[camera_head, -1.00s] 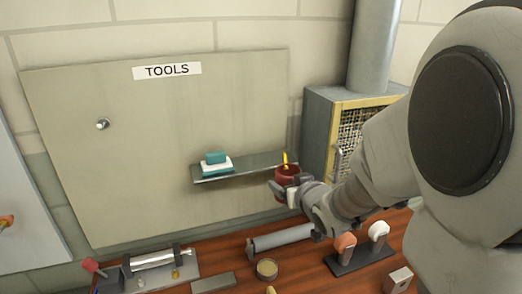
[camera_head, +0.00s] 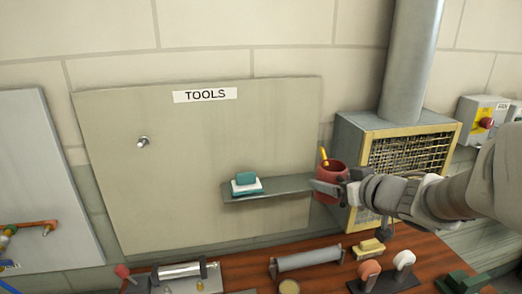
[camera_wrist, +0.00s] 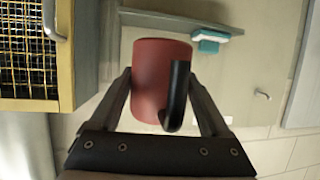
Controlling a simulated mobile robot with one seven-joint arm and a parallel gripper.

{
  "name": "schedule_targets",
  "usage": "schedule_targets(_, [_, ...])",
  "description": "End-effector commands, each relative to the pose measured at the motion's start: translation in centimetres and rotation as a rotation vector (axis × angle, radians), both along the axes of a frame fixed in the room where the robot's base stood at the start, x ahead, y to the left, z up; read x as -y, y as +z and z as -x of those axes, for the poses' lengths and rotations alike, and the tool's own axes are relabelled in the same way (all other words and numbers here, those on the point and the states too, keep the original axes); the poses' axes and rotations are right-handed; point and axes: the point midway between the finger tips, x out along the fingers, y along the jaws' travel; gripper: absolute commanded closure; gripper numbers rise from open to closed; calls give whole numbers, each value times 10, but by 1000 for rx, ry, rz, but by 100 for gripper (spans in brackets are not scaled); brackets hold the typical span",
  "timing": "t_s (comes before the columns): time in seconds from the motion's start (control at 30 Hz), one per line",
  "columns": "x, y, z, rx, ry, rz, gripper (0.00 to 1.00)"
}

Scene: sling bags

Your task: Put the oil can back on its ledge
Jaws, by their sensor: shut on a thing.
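The oil can (camera_head: 331,178) is a dark red cup-like body with a yellow spout on top. It is held in the air by the right end of the grey ledge (camera_head: 295,186) on the board. My gripper (camera_head: 322,188) is shut on the can's body from the right. In the wrist view the can (camera_wrist: 150,85) sits between both fingers, its black handle facing the camera. The ledge (camera_wrist: 160,20) shows behind the can there. Whether the can touches the ledge is unclear.
A teal-and-white block (camera_head: 247,184) occupies the ledge's left part; the stretch right of it is bare. A yellow-framed mesh heater (camera_head: 408,155) with a vertical pipe stands close behind my gripper. The wooden bench (camera_head: 330,268) below carries several items.

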Motion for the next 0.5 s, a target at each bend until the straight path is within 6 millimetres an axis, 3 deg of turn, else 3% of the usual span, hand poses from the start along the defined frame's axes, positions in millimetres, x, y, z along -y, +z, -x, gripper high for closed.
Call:
schedule_targets(0.1, [-8,-1,-32,0,5,-1,93])
schedule_targets(0.5, [-27,1,-131,0,3,-1,93])
